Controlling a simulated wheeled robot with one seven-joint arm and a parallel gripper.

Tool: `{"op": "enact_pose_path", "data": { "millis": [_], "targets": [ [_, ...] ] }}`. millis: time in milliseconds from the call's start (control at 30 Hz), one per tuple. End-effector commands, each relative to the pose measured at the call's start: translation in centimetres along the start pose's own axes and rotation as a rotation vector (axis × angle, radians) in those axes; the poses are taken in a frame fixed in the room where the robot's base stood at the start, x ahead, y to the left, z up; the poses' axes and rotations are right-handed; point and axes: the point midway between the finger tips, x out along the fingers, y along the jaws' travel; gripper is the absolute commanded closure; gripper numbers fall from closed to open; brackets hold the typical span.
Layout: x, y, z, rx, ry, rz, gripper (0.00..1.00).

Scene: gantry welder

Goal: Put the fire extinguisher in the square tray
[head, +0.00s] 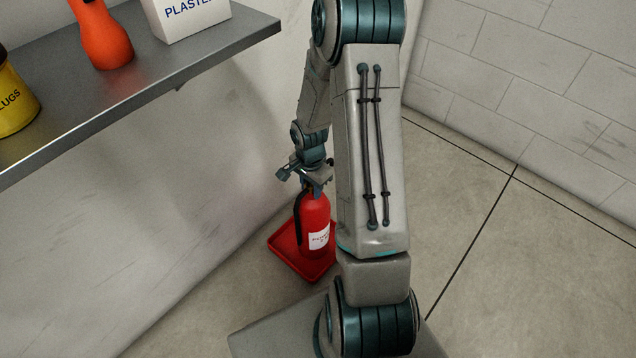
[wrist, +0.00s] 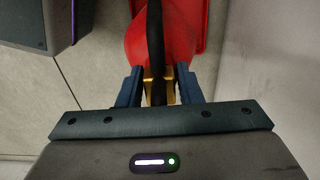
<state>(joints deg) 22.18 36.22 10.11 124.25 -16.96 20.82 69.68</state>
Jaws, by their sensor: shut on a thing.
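The fire extinguisher (head: 316,224) is a red upright cylinder with a white label and a black hose. It stands over the red square tray (head: 283,257) on the floor, and I cannot tell whether its base touches the tray. My gripper (head: 312,181) is at its top, from above. In the wrist view, my gripper (wrist: 159,88) is shut on the brass neck of the fire extinguisher (wrist: 178,40), with the black hose running between the fingers. A strip of the red tray (wrist: 203,25) shows beyond it. My arm hides the tray's right side in the head view.
A grey metal shelf (head: 150,75) on the left holds an orange bottle (head: 104,38), a white box marked PLASTER (head: 190,18) and a yellow container (head: 14,100). A wall stands close behind the tray. Bare floor (head: 530,260) lies to the right.

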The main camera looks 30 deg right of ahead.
Motion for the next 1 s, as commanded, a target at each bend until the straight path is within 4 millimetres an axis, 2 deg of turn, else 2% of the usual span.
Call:
{"op": "enact_pose_path", "data": {
  "millis": [133, 400, 767, 800, 867, 1000],
  "targets": [
    [0.5, -0.2, -0.2, 0.000, 0.005, -0.006, 1.00],
    [3.5, -0.2, -0.1, -0.002, 0.004, -0.006, 1.00],
    [3.7, -0.3, -0.1, -0.001, 0.005, -0.007, 1.00],
    [4.0, 0.0, 0.0, -0.001, 0.000, 0.000, 0.62],
    [4.0, 0.0, 0.0, -0.001, 0.000, 0.000, 0.46],
    [4.0, 0.0, 0.0, -0.001, 0.000, 0.000, 0.46]
  ]
}}
